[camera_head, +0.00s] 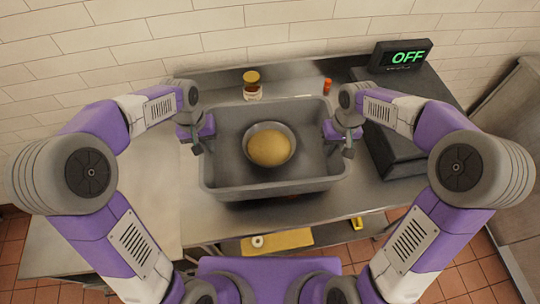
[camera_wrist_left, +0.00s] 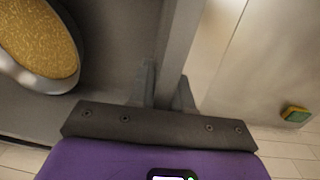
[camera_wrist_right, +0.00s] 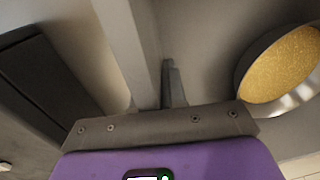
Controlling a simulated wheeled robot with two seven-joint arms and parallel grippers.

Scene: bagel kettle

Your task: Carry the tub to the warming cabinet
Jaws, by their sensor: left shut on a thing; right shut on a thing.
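The grey tub (camera_head: 270,187) is in the middle of the head view, over the steel counter. A round metal bowl (camera_head: 249,132) with a yellow-tan content (camera_head: 268,149) stands inside it. My left gripper (camera_head: 203,140) is shut on the tub's left wall; the left wrist view shows its fingers (camera_wrist_left: 168,88) on either side of the rim. My right gripper (camera_head: 345,142) is shut on the tub's right wall; its fingers (camera_wrist_right: 172,85) also straddle the rim in the right wrist view. I cannot tell whether the tub touches the counter. I cannot identify the warming cabinet for certain.
A dark appliance with a green "OFF" display (camera_head: 407,57) stands to the right of the tub. A jar (camera_head: 252,86) and a small orange-red item (camera_head: 327,86) are behind the tub. A yellow board (camera_head: 277,241) lies on a lower shelf.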

